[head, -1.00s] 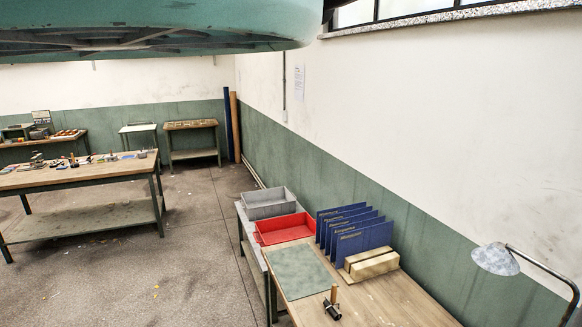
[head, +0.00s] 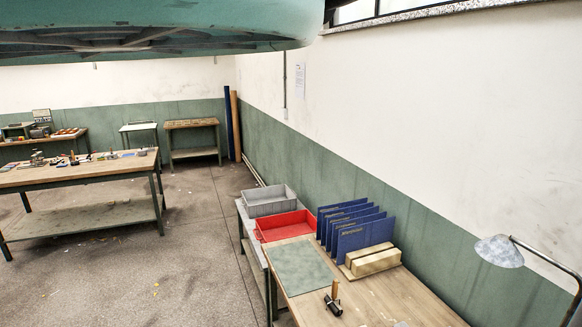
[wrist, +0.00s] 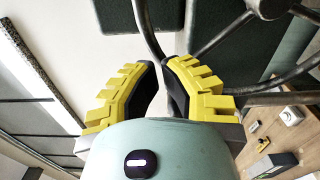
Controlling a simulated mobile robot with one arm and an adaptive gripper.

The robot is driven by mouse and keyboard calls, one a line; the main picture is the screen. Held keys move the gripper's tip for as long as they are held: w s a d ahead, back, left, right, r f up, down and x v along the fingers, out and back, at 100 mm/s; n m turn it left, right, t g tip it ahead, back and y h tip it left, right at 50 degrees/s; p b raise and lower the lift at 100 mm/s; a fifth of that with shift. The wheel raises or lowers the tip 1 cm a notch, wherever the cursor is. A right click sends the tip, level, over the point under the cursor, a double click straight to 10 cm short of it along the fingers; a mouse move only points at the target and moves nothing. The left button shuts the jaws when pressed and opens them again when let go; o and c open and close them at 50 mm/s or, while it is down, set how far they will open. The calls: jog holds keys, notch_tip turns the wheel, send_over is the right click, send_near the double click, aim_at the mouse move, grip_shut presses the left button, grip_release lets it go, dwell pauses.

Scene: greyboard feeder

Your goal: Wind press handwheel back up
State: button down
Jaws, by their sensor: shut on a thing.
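The handwheel (wrist: 270,8) shows in the wrist view at the upper right, with a dark round hub, grey spokes and a curved grey rim. Its rim comes down between the yellow ribbed fingers of my gripper (wrist: 162,82). The fingers are closed around the rim, and the exact contact is partly hidden by the finger pads. Neither the handwheel nor my gripper can be made out in the head view.
In the head view, a wooden bench (head: 385,298) at lower right holds a green mat (head: 302,268), blue folders (head: 362,238) and a lamp (head: 498,250). A red tray (head: 285,226) is behind it. Open floor (head: 180,250) lies left.

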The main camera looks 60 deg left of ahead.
jog(key=shift+w+a+f, duration=0.1)
jog(key=shift+a+f, duration=0.1)
jog(key=shift+a, duration=0.3)
jog(key=shift+f, duration=0.1)
jog(key=a+f+b, duration=0.1)
jog(key=f+b, duration=0.1)
jog(key=b, duration=0.1)
jog(key=shift+w+a, duration=0.15)
jog(key=shift+a, duration=0.2)
jog(key=shift+a+f, duration=0.15)
jog(key=shift+a, duration=0.05)
jog(key=shift+w+r, duration=0.1)
jog(key=shift+r, duration=0.1)
jog(key=shift+a, duration=0.1)
